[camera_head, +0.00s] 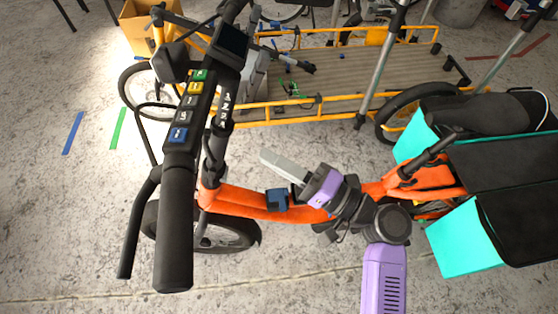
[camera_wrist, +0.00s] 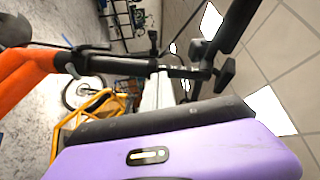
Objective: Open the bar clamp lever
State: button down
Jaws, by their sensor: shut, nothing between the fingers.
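An orange cargo bike (camera_head: 252,204) has a black stem (camera_head: 216,150) rising to its handlebar (camera_head: 176,225). I cannot clearly pick out the bar clamp lever on the dark stem. In the wrist view the stem (camera_wrist: 120,65) runs sideways from the orange frame (camera_wrist: 25,68) to the dark handlebar (camera_wrist: 228,45). A small pale part (camera_wrist: 72,70) shows by the stem's lower end; I cannot tell what it is. The fingers are not clear there.
A blue block (camera_head: 277,199) sits on the orange frame tube. Turquoise-and-black panniers (camera_head: 465,238) are at the right. A yellow-framed cargo bike with a flat deck (camera_head: 345,68) stands behind. Bare concrete floor (camera_head: 70,215) lies at the left.

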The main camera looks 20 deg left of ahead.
jog(key=s+a+p, duration=0.2)
jog(key=s+a, duration=0.1)
jog(key=a, duration=0.4)
jog(key=shift+s+a+r, duration=0.15)
jog(key=shift+a+r, duration=0.05)
jog(key=shift+r, duration=0.2)
